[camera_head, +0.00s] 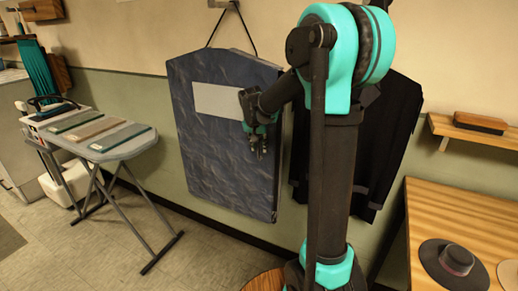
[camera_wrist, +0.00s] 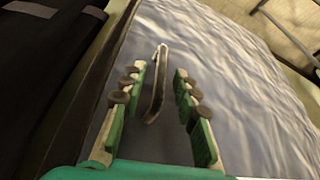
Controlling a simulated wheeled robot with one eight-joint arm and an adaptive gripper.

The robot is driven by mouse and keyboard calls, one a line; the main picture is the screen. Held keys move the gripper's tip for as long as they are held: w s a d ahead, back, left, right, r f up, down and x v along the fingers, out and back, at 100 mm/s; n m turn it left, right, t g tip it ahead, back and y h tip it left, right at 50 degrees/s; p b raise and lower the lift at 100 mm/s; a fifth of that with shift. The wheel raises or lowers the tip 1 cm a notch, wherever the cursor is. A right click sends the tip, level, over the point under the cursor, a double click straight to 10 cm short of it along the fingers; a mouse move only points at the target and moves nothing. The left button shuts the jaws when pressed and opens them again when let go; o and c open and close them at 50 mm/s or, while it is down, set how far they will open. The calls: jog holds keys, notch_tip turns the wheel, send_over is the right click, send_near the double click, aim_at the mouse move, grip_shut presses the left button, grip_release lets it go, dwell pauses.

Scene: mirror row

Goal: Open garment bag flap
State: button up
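The garment bag (camera_head: 215,148) hangs on the wall, dark blue-grey and wrinkled, with a pale blank label (camera_head: 218,101) on its upper front. Its flap looks closed against the bag. My gripper (camera_head: 257,150) is at the right side of the bag's front. In the wrist view, my gripper (camera_wrist: 161,104) is open, with its green-padded fingers apart. A slim upright metal handle (camera_wrist: 156,85) on the bag's grey surface (camera_wrist: 225,75) stands between the fingers. I see gaps on both sides of it. In the head view my gripper hides the handle.
A dark garment (camera_head: 385,140) hangs to the right of the bag, partly behind my arm. An ironing board (camera_head: 118,150) with folded cloths stands at left. A wooden table (camera_head: 435,205) with a hat (camera_head: 455,262) is at right, below a shelf (camera_head: 465,130).

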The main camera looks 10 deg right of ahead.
jog(key=shift+w+d+f, duration=0.1)
jog(key=shift+w+f, duration=0.1)
jog(key=shift+f, duration=0.4)
jog(key=shift+c, duration=0.6)
grip_shut()
